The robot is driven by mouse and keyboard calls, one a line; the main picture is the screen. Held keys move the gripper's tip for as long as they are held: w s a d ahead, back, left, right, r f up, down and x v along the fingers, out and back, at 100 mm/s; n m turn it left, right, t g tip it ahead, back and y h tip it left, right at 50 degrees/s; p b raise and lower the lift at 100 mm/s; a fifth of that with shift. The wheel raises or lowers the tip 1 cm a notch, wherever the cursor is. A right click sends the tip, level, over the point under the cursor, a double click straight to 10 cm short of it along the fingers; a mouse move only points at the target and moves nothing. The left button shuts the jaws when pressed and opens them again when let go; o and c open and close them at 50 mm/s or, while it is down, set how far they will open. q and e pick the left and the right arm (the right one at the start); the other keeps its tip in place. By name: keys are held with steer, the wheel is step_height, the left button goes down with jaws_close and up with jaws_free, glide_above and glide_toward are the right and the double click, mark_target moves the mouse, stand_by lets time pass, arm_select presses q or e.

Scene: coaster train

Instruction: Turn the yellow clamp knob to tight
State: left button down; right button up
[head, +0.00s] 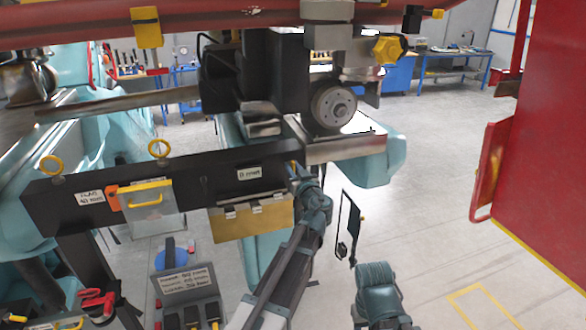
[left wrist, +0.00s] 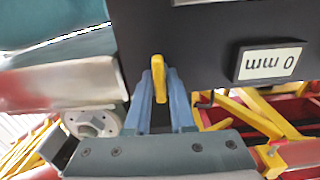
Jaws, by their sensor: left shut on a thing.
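My left gripper (head: 297,172) reaches up to the right end of a dark beam, just right of its "0 mm" label. In the left wrist view its two blue-grey fingers (left wrist: 160,100) are shut on the narrow yellow clamp knob (left wrist: 158,68), which stands upright between them against the dark face. In the head view the gripper mostly hides this knob. The "0 mm" label (left wrist: 270,64) appears upside down in the left wrist view. A teal-grey part of my right arm shows at the bottom of the head view; the state of its jaws is unclear.
The dark beam (head: 95,192) carries yellow eye rings and a hanging brass-coloured block (head: 252,219). A wheel (head: 333,106) and a yellow star-shaped knob (head: 388,50) are above right. A red panel (head: 540,120) stands at right. Open floor lies between.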

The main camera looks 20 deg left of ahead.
arm_select(q)
steer(key=m, duration=0.4)
steer(key=shift+w+d, duration=0.1)
steer(key=m, duration=0.4)
steer(key=shift+m, duration=0.4)
steer(key=m, duration=0.4)
steer(key=shift+w+d, duration=0.1)
steer(key=m, duration=0.4)
steer(key=shift+f+m, duration=0.15)
steer(key=shift+m, duration=0.45)
